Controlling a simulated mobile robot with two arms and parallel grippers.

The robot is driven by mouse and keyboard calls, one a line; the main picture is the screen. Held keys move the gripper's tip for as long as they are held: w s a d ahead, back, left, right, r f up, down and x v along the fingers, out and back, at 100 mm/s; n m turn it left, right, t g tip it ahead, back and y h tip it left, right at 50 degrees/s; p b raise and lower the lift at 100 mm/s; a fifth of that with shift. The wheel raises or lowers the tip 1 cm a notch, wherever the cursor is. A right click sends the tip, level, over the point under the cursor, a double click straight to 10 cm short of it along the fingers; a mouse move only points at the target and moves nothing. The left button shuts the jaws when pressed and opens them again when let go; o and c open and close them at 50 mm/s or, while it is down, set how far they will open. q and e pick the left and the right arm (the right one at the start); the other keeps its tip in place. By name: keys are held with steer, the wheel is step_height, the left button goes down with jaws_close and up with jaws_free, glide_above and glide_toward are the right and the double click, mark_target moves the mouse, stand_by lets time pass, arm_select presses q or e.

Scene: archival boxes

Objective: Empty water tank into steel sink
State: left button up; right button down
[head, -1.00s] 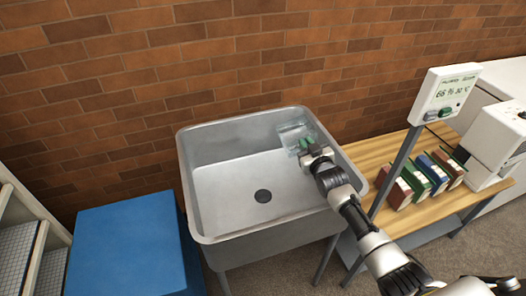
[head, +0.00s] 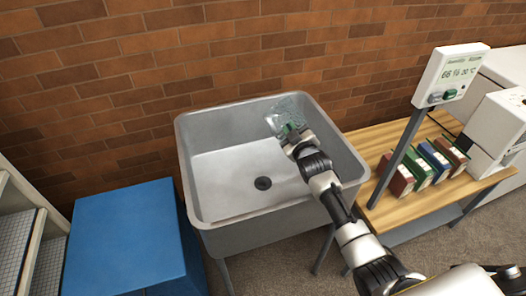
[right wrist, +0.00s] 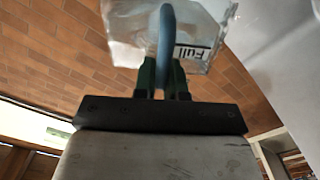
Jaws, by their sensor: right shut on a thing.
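The steel sink (head: 225,178) stands against the brick wall, with a dark drain in its floor. The clear water tank (head: 287,108) is over the sink's back right part and looks tilted. In the right wrist view the tank (right wrist: 125,22) shows a label reading "Full" and a blue-grey handle (right wrist: 165,40). My right gripper (head: 292,135) is shut on this handle; its green fingers (right wrist: 163,76) show on both sides of it. I cannot tell whether water is in the tank or running out. My left gripper is not in view.
A blue box (head: 125,240) stands left of the sink. A wooden table (head: 390,150) on the right holds several books (head: 420,168), a white device (head: 495,130) and a humidity display (head: 452,75) on a post. Grey-white shelving (head: 20,225) is at the far left.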

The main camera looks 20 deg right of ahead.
steer(key=shift+s+a+r, duration=0.1)
steer(key=shift+a+r, duration=0.05)
steer(key=shift+r, duration=0.2)
steer(key=shift+a, duration=0.1)
steer(key=shift+n, duration=0.3)
steer(key=shift+a+r+n, duration=0.2)
steer(key=shift+a+n, duration=0.3)
steer(key=shift+n, duration=0.1)
steer(key=shift+s+a+r+n+b, duration=0.2)
steer(key=shift+n+b, duration=0.1)
steer(key=shift+n, duration=0.1)
steer(key=shift+a+n, duration=0.1)
steer(key=shift+n, duration=0.2)
